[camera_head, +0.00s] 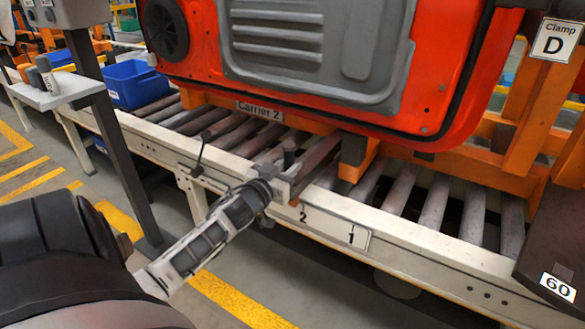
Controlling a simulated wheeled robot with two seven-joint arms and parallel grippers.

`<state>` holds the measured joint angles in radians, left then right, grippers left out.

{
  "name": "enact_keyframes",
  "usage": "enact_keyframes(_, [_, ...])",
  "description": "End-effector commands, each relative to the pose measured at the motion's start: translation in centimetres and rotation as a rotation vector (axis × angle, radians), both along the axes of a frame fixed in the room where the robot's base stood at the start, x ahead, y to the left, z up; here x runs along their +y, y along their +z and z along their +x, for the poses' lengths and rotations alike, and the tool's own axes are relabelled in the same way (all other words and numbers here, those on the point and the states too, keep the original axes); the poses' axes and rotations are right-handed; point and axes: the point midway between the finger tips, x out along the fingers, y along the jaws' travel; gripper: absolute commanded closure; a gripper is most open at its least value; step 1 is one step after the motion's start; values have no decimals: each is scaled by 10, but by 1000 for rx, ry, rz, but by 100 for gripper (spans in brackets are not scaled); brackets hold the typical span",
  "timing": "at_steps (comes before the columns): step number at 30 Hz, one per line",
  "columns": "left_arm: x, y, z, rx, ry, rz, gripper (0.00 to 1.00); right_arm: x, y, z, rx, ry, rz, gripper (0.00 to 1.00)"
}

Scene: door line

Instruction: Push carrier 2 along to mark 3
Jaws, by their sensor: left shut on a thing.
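Carrier 2 is an orange frame with its label plate (259,111) facing me, and it stands on the roller line. It bears a red door (425,110) with a grey inner panel. My left gripper (284,184) reaches in from the lower left to the line's near rail. It is shut on what looks like a short grey post (289,153) at the carrier's near side; the jaws partly hide the contact. Just below the gripper, the rail has a plate with mark 2 (302,217) and mark 1 (351,238). I see no mark 3. My right gripper is not in view.
Bare rollers (215,124) lie left of the carrier. A blue bin (134,84), a grey post and a small shelf (62,93) with bottles are farther left. A Clamp D sign (556,40) hangs right.

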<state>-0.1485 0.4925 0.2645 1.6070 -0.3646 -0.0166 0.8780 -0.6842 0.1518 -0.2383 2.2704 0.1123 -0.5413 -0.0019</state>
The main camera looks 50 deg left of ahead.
Motion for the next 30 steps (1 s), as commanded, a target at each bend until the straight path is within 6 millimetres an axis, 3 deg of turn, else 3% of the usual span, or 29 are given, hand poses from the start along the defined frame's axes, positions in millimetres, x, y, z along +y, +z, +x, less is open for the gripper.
enact_keyframes(1, [11,0,-2,7,21,4,94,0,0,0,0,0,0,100])
enact_keyframes(30, [36,0,-9,2,4,1,94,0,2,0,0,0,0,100])
